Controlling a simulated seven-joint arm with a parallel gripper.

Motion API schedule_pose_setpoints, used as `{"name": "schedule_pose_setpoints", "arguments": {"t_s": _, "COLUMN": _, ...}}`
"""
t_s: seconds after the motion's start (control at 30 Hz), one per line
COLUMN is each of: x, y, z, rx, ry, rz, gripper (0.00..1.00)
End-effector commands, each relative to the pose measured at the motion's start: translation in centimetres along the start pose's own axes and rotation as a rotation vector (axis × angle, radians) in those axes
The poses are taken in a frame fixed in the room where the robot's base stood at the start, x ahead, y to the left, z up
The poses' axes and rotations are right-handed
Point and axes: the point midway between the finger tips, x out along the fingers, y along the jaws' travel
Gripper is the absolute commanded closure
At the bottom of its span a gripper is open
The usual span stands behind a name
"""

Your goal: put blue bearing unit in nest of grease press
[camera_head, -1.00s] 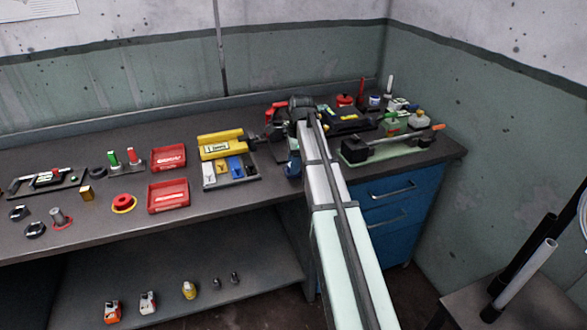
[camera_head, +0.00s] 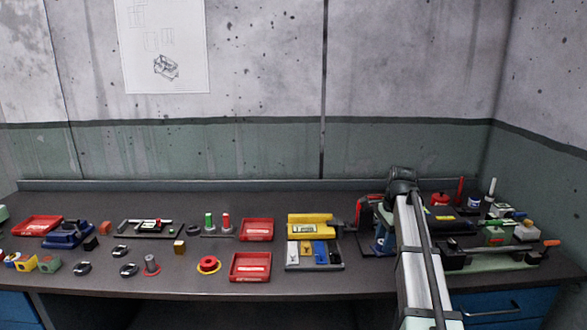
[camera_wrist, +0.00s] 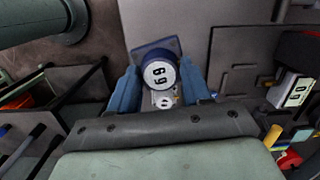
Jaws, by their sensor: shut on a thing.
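In the wrist view, my gripper (camera_wrist: 160,84) is shut on the blue bearing unit (camera_wrist: 148,60), its blue fingers on either side. The unit has a round blue body with a white face marked with digits, and a flat blue plate behind it. In the head view, my gripper (camera_head: 382,246) is at the right part of the bench, mostly hidden behind my arm; a little blue shows there. I cannot tell for certain which fixture is the grease press. A green-based fixture with an orange-tipped lever (camera_head: 500,254) stands at the right end of the bench.
Left of my gripper are a yellow block (camera_head: 310,227) and a grey tray of coloured pieces (camera_head: 316,266). Two red bins (camera_head: 250,266) stand further left. A blue fixture (camera_head: 68,235) is at the far left. Small containers (camera_head: 474,203) crowd the back right.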

Motion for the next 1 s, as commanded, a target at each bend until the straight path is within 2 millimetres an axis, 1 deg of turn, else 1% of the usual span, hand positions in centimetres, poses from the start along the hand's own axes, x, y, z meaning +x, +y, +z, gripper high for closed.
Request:
{"name": "schedule_pose_setpoints", "arguments": {"t_s": 0.17, "x": 0.1, "y": 0.9, "z": 0.1, "rx": -0.244, "ry": 0.001, "rz": 0.02, "gripper": 1.0}}
{"name": "schedule_pose_setpoints", "arguments": {"t_s": 0.3, "x": 0.5, "y": 2.4, "z": 0.3, "rx": -0.426, "ry": -0.001, "rz": 0.041, "gripper": 1.0}}
{"name": "schedule_pose_setpoints", "arguments": {"t_s": 0.43, "x": 0.9, "y": 4.0, "z": 0.5, "rx": -0.567, "ry": -0.003, "rz": 0.058, "gripper": 1.0}}
{"name": "schedule_pose_setpoints", "arguments": {"t_s": 0.57, "x": 1.4, "y": 5.8, "z": 1.3, "rx": -0.688, "ry": -0.009, "rz": 0.076, "gripper": 1.0}}
{"name": "schedule_pose_setpoints", "arguments": {"t_s": 0.67, "x": 2.2, "y": 7.7, "z": 2.7, "rx": -0.784, "ry": -0.013, "rz": 0.093, "gripper": 1.0}}
{"name": "schedule_pose_setpoints", "arguments": {"t_s": 0.7, "x": 2.6, "y": 8.5, "z": 3.5, "rx": -0.813, "ry": -0.014, "rz": 0.101, "gripper": 1.0}}
{"name": "schedule_pose_setpoints", "arguments": {"t_s": 0.8, "x": 3.4, "y": 10.0, "z": 5.5, "rx": -0.843, "ry": -0.013, "rz": 0.116, "gripper": 1.0}}
{"name": "schedule_pose_setpoints", "arguments": {"t_s": 0.9, "x": 4.0, "y": 10.9, "z": 7.3, "rx": -0.868, "ry": -0.012, "rz": 0.122, "gripper": 1.0}}
{"name": "schedule_pose_setpoints", "arguments": {"t_s": 1.0, "x": 4.5, "y": 11.5, "z": 9.1, "rx": -0.895, "ry": -0.012, "rz": 0.127, "gripper": 1.0}}
